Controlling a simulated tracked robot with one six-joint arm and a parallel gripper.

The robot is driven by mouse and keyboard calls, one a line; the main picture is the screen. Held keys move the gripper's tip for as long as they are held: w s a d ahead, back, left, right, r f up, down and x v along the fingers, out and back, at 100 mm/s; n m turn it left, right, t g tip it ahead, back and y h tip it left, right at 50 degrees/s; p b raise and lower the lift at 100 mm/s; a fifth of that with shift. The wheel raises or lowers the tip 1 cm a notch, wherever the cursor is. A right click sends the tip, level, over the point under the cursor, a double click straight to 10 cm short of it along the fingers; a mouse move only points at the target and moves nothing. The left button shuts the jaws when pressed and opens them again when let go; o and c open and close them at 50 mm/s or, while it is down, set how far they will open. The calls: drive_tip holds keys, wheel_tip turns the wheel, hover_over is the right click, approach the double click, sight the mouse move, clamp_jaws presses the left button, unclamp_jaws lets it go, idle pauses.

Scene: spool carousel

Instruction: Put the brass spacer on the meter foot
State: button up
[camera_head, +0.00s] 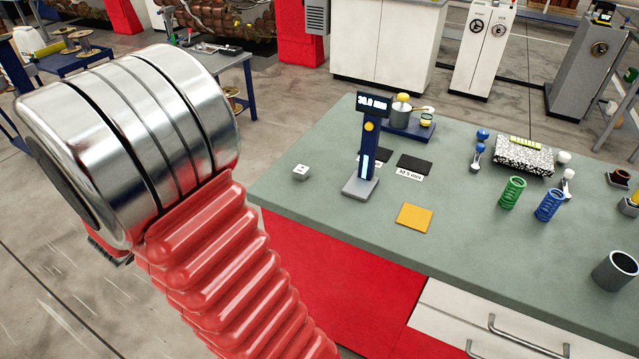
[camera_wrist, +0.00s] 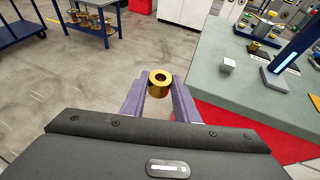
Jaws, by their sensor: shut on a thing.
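The brass spacer (camera_wrist: 159,77), a short gold ring with a dark hole, is held between the two purple fingers of my gripper (camera_wrist: 159,88) in the wrist view. It is roughly upright, off the bench and over the floor beside it. The meter (camera_head: 371,135) is a blue column with a lit display on the bench in the head view. Its grey foot (camera_head: 358,188) looks bare. The meter column also shows at the right of the wrist view (camera_wrist: 294,52), with its foot (camera_wrist: 273,80) below. My gripper and the spacer are not visible in the head view.
A small pale block (camera_head: 301,172) lies left of the meter foot. A yellow pad (camera_head: 414,218) and a dark pad (camera_head: 414,164) lie right of it. Green (camera_head: 512,192) and blue (camera_head: 549,204) springs stand farther right. The bench front is mostly clear.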

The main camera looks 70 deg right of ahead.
drive_tip(key=s+d+m+g+y, duration=0.1)
drive_tip(key=s+d+m+g, duration=0.2)
drive_tip(key=s, duration=0.4)
drive_tip(key=s+d+f+m+g+y, duration=0.1)
drive_tip(key=s+d+m+g, duration=0.2)
drive_tip(key=s, duration=0.4)
drive_tip(key=s+d+m+g, duration=0.3)
drive_tip(key=s+m+g, duration=0.1)
drive_tip(key=s, duration=0.3)
drive_tip(key=shift+s+d+f+g+y, duration=0.2)
drive_tip(key=shift+s+d+g+y, duration=0.15)
drive_tip(key=shift+g, duration=0.35)
hover_over(353, 189)
drive_tip(key=shift+w+a, duration=0.25)
drive_tip(key=shift+a, duration=0.15)
drive_tip(key=shift+s+d, duration=0.3)
drive_tip(key=shift+d, duration=0.05)
drive_tip(key=shift+f, duration=1.75)
drive_tip(key=shift+f, duration=0.1)
